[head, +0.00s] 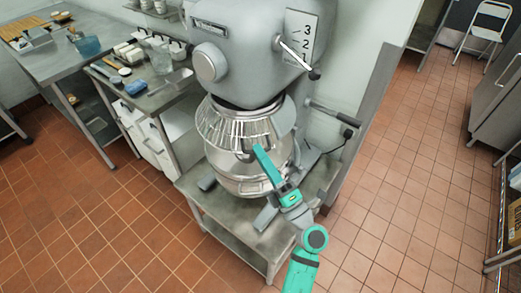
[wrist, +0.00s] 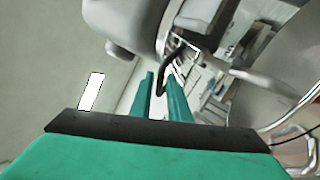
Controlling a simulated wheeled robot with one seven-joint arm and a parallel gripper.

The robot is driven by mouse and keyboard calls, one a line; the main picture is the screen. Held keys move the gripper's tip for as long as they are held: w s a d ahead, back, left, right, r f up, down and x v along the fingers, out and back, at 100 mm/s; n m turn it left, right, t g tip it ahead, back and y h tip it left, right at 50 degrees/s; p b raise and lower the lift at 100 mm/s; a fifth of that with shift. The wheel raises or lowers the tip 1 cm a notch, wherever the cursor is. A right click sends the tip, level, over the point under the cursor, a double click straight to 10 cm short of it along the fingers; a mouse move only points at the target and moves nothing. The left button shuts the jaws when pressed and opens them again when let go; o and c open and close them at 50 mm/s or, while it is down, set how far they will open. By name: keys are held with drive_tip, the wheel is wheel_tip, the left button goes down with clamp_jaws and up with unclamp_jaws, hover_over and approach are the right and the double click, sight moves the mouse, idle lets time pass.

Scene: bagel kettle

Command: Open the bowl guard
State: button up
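The bowl guard (head: 235,125) is a silver wire cage around the top of the mixer bowl (head: 240,182), under the grey mixer head (head: 240,45). Its wires span the front of the bowl in the head view. My gripper (head: 259,150) is in front of the guard's lower right part. In the wrist view, the two teal fingers of my gripper (wrist: 161,88) are apart. A black curved bar (wrist: 162,76), seemingly the guard's handle, shows between them. Gaps show beside the bar, and I cannot tell whether either finger touches it.
The mixer stands on a low metal table (head: 232,227). A lever (head: 298,58) sticks out from the mixer head at the right. A side table (head: 140,85) with dishes stands at the left. The tiled floor (head: 400,190) at the right is clear.

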drive_tip(key=shift+x, duration=0.95)
clamp_jaws()
idle(0.7)
